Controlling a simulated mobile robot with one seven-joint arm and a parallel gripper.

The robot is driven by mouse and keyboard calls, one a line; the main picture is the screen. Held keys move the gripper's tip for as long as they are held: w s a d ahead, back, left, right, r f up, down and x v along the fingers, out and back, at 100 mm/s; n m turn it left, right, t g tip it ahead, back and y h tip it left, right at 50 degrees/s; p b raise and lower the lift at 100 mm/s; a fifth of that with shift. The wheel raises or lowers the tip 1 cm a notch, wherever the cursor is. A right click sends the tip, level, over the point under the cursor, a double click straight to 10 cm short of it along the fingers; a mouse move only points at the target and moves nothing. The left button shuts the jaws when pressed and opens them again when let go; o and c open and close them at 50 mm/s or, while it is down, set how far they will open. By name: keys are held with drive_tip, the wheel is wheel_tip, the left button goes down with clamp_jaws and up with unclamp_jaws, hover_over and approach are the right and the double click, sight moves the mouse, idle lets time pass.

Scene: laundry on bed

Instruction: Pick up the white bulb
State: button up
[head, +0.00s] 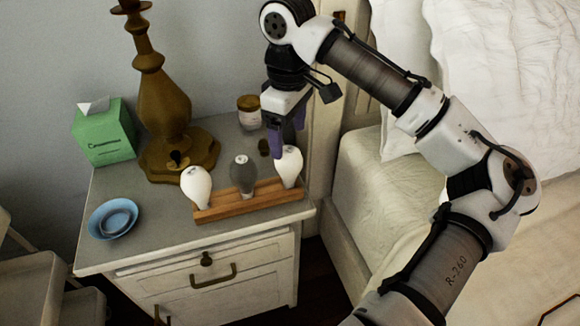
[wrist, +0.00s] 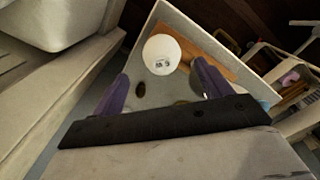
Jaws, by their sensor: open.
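Two white bulbs stand in a wooden rack (head: 235,205) on the nightstand: a left white bulb (head: 196,185) and a right white bulb (head: 290,166). A grey bulb (head: 243,174) stands between them. My gripper (head: 285,146) is open and points down at the right white bulb, with its purple fingers close to the bulb's top. In the wrist view, one white bulb (wrist: 161,54) shows ahead of the gap between the fingers of my gripper (wrist: 161,74), and nothing is held. The rack (wrist: 213,56) shows beyond it. Whether a finger touches the bulb I cannot tell.
A brown lamp (head: 165,105) and a green tissue box (head: 104,133) stand at the back left of the nightstand (head: 140,250). A small jar (head: 249,113) stands behind the rack. A blue bowl (head: 112,218) lies at the left. The bed (head: 375,195) borders the right side.

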sight(289, 161)
drive_tip(key=f, duration=0.7)
drive_tip(key=shift+s+f+b, duration=0.2)
drive_tip(key=shift+f+b, duration=0.05)
drive_tip(key=shift+b, duration=0.1)
drive_tip(key=shift+c, duration=0.3)
drive_tip(key=c, duration=1)
